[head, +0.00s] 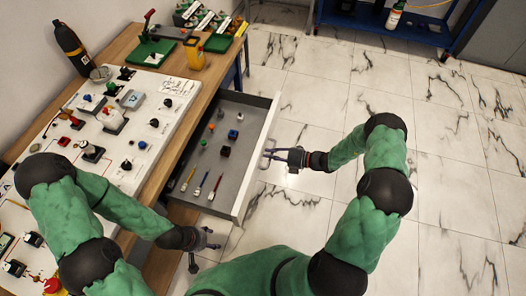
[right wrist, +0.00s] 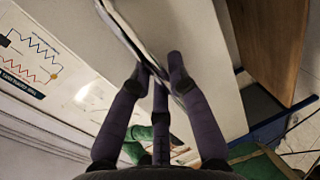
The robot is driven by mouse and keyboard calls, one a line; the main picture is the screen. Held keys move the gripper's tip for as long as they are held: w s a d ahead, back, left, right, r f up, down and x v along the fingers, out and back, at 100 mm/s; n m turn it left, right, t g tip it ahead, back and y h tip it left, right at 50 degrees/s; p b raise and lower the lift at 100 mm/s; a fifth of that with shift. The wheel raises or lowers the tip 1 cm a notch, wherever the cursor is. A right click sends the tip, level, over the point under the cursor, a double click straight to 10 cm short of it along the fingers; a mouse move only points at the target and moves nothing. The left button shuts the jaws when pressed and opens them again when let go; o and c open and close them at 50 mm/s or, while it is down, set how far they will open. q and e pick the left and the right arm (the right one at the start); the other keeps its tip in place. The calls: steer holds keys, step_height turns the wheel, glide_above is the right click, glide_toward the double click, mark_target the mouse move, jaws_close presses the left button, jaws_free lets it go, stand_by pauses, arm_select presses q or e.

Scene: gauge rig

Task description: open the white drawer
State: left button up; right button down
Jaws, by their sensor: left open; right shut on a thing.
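The white drawer (head: 256,143) stands pulled out from the wooden workbench, its grey inside open to view in the head view. My right gripper (head: 272,154) is at the outer face of the drawer front, near its middle, shut on the drawer's handle; the handle itself is mostly hidden by the fingers. In the right wrist view the fingers (right wrist: 155,72) close around a pale bar against the white front (right wrist: 205,75). My left gripper (head: 212,240) is open and empty, beside the drawer's near end.
Several small parts and screwdrivers (head: 202,185) lie in the drawer. The bench (head: 190,120) carries a white gauge panel (head: 140,128), a dark bottle (head: 72,45) and a yellow container (head: 194,54). A blue shelf (head: 400,32) stands at the back. The marble floor on the right is clear.

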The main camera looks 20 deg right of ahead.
steer(key=shift+s+d, duration=0.15)
steer(key=shift+d, duration=0.05)
steer(key=c, duration=1.2)
jaws_free()
steer(key=shift+o, duration=0.2)
steer(key=shift+d, duration=0.1)
steer(key=v, duration=1.1)
steer(key=shift+s+d, duration=0.3)
